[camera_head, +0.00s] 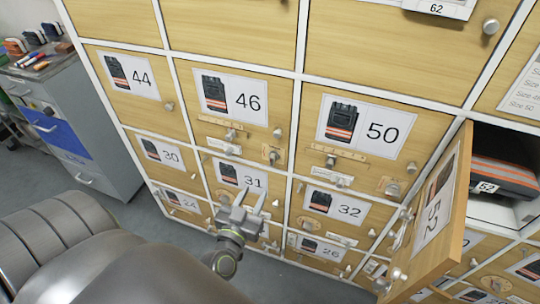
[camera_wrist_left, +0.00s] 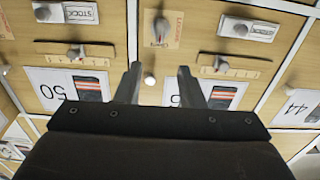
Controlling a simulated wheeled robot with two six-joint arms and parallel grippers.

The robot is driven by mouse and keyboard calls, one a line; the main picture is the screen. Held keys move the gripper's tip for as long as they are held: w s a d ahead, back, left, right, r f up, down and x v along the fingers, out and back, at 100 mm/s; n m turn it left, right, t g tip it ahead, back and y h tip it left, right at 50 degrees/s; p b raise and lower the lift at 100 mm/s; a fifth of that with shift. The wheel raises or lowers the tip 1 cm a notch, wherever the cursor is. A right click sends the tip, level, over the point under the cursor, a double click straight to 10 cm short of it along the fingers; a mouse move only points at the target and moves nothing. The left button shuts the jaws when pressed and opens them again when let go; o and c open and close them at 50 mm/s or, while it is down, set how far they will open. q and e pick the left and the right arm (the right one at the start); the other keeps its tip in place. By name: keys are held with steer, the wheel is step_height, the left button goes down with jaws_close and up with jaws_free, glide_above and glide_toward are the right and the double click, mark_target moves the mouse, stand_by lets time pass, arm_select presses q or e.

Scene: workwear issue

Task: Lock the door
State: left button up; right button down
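Several numbered wooden locker doors fill the head view. Door 52 (camera_head: 435,215) at the right stands open, swung out toward me. Doors 46 (camera_head: 240,95) and 50 (camera_head: 362,125) look shut; they also show upside down in the left wrist view, door 50 (camera_wrist_left: 35,90) at left and door 46 (camera_wrist_left: 165,85) in the middle. My left gripper (camera_head: 253,194) is open and empty in front of door 31 (camera_head: 240,176). In the left wrist view its fingers (camera_wrist_left: 158,72) are apart, with a small round knob (camera_wrist_left: 150,79) seen between them. My right gripper is not in view.
Folded dark workwear with orange bands (camera_head: 505,176) lies in open compartment 52.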

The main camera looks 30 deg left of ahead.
mark_target(271, 160)
arm_select(q)
steer(key=p+x, duration=0.2)
steer(key=x, duration=1)
steer(key=shift+w+a+p, duration=0.1)
steer(key=shift+w+p, duration=0.2)
steer(key=shift+w+a, duration=0.1)
steer(key=shift+w, duration=0.3)
jaws_close()
